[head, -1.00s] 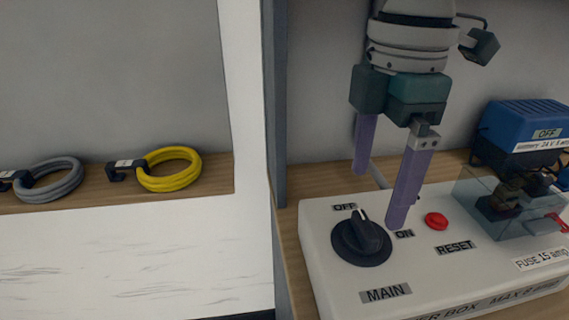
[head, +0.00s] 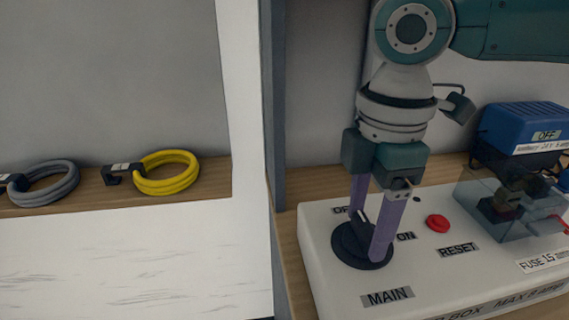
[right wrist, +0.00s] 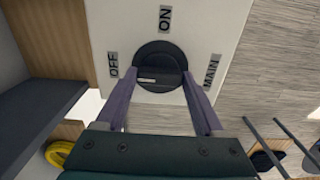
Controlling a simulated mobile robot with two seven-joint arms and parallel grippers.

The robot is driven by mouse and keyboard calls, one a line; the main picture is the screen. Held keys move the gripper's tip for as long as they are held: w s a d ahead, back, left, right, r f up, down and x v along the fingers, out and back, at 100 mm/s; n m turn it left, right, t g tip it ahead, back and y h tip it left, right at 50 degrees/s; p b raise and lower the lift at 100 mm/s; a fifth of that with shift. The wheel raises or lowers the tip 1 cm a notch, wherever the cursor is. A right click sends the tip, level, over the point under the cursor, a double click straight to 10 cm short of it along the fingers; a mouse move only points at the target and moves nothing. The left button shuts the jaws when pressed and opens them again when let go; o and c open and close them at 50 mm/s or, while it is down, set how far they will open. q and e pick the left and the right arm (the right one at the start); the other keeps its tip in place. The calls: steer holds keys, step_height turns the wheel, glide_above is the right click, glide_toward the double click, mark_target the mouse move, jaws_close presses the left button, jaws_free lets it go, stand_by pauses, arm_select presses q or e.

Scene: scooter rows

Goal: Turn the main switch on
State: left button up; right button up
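The main switch is a round black knob (head: 347,250) with a raised grip bar and a white pointer mark, on the white power box (head: 335,285). In the right wrist view the mark on the knob (right wrist: 160,56) is on the side of the OFF label (right wrist: 113,66); the ON label (right wrist: 165,19) is at the top. My right gripper (head: 369,240) points down over the knob, its two purple fingers apart, one on each side of the grip bar. I cannot tell whether they touch it. My left gripper is not in view.
A red reset button (head: 437,223) and a clear fuse cover (head: 505,210) are on the box to the right. A blue battery unit (head: 520,128) marked OFF stands behind. Yellow (head: 168,180) and grey (head: 45,188) cable coils lie on the shelf at left.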

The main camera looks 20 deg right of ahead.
steer(key=c, duration=0.8)
steer(key=shift+r+m+p, duration=0.2)
steer(key=shift+m+p, duration=0.1)
steer(key=shift+p, duration=0.5)
steer(key=shift+c, duration=0.2)
steer(key=m+p, duration=0.6)
steer(key=p, duration=0.2)
steer(key=shift+a+r+m, duration=0.1)
steer(key=shift+m, duration=0.2)
steer(key=m+p, duration=0.4)
steer(key=m, duration=0.1)
steer(key=m+p, duration=0.1)
steer(key=m, duration=0.2)
steer(key=shift+f+m+p, duration=0.2)
steer(key=shift+m+p, duration=0.1)
steer(key=shift+p, duration=0.05)
steer(key=shift+m+p, duration=0.35)
steer(key=shift+m, duration=0.55)
steer(key=shift+f+m, duration=0.1)
steer(key=shift+m, duration=0.2)
steer(key=o, duration=1.4)
